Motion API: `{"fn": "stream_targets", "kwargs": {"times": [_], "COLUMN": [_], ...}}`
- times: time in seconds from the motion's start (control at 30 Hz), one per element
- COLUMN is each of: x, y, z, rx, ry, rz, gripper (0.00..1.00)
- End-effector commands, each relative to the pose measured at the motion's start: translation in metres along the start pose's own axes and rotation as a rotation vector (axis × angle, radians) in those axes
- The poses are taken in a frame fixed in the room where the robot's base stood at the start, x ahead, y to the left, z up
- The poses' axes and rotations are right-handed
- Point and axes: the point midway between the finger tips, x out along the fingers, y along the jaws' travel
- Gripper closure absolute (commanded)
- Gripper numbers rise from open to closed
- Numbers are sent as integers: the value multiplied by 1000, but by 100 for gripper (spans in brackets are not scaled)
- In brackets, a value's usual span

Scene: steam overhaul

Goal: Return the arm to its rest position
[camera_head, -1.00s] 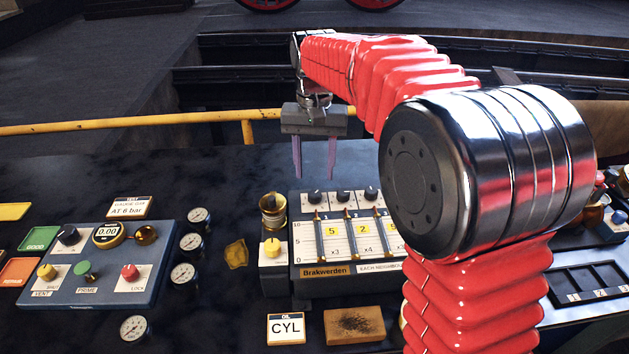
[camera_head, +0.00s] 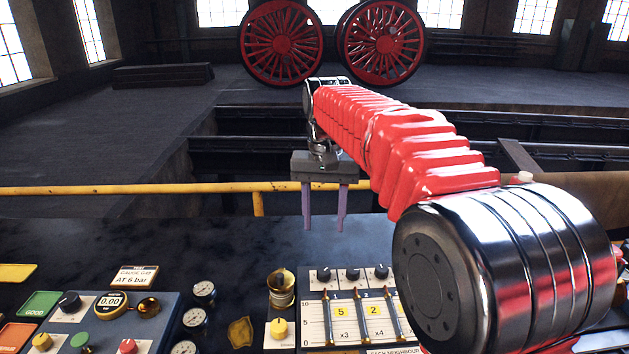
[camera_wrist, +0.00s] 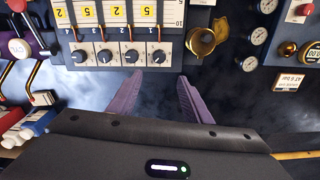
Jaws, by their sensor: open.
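My gripper (camera_head: 324,208) hangs above the far part of the dark bench, near the yellow rail, with its two purple fingers pointing down. The fingers are apart and nothing is between them. My red-sleeved arm reaches out to it from the right of the head view. In the wrist view my gripper (camera_wrist: 158,92) shows its fingers spread over bare bench top, beside the panel of knobs and sliders (camera_wrist: 118,30).
The slider panel (camera_head: 345,318), a brass cup (camera_head: 282,288), several gauges and a blue control box (camera_head: 135,325) stand on the bench. A yellow rail (camera_head: 130,189) runs along its far edge. Beyond lie a pit and two red wheels (camera_head: 283,43).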

Motion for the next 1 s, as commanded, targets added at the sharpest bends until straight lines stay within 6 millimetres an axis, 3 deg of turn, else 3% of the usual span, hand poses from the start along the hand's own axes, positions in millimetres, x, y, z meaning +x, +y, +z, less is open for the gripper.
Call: {"fn": "stream_targets", "kwargs": {"times": [0.17,0.37,1.0], "x": [25,46,62], "y": [-1,8,74], "z": [-3,16,127], "rx": [-54,-110,-197], "ry": [14,35,194], "rz": [-4,-9,-29], "gripper": [55,55,55]}}
